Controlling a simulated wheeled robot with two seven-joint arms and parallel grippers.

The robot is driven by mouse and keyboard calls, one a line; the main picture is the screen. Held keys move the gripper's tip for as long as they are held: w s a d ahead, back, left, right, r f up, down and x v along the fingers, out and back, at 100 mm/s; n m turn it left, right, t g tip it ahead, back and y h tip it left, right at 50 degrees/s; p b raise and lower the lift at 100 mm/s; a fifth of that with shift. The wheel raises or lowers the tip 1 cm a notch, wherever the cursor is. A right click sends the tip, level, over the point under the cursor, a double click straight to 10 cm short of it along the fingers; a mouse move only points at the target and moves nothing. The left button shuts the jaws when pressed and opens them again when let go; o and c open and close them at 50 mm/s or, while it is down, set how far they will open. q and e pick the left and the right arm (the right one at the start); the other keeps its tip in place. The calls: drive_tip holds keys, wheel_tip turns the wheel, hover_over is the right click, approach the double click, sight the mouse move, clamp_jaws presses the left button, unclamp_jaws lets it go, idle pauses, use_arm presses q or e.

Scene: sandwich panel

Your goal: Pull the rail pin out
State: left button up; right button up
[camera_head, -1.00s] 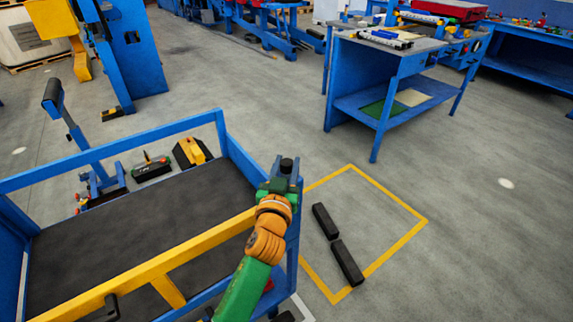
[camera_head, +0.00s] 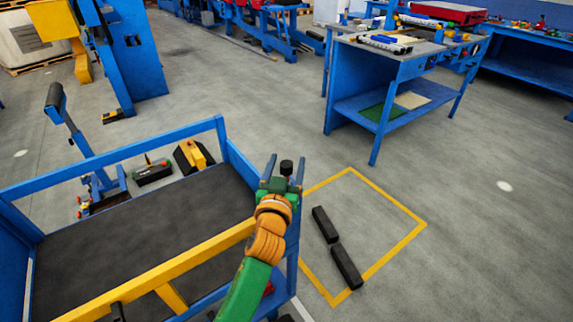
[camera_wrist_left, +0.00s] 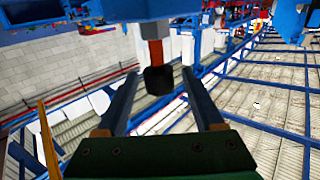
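The rail pin has a black knob (camera_head: 286,167), which shows between my left gripper's fingers at the corner of the blue cart with the yellow rail (camera_head: 150,268). In the left wrist view the pin's black knob (camera_wrist_left: 158,80) hangs on a short red-orange shaft from a dark blue part. My left gripper (camera_head: 286,170) is open, with one finger on each side of the knob. In the left wrist view the gripper (camera_wrist_left: 161,85) shows gaps between both fingers and the knob. My right gripper is not in view.
The cart's dark deck (camera_head: 140,235) is empty. A blue workbench (camera_head: 385,85) stands at the back right. The grey floor between is clear.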

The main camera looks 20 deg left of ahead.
sight(285, 170)
use_arm(q)
drive_tip(key=shift+s, duration=0.1)
drive_tip(key=s, duration=0.4)
drive_tip(key=s+d, duration=0.1)
drive_tip(key=s, duration=0.2)
drive_tip(key=shift+b, duration=0.3)
drive_tip(key=shift+a, duration=0.1)
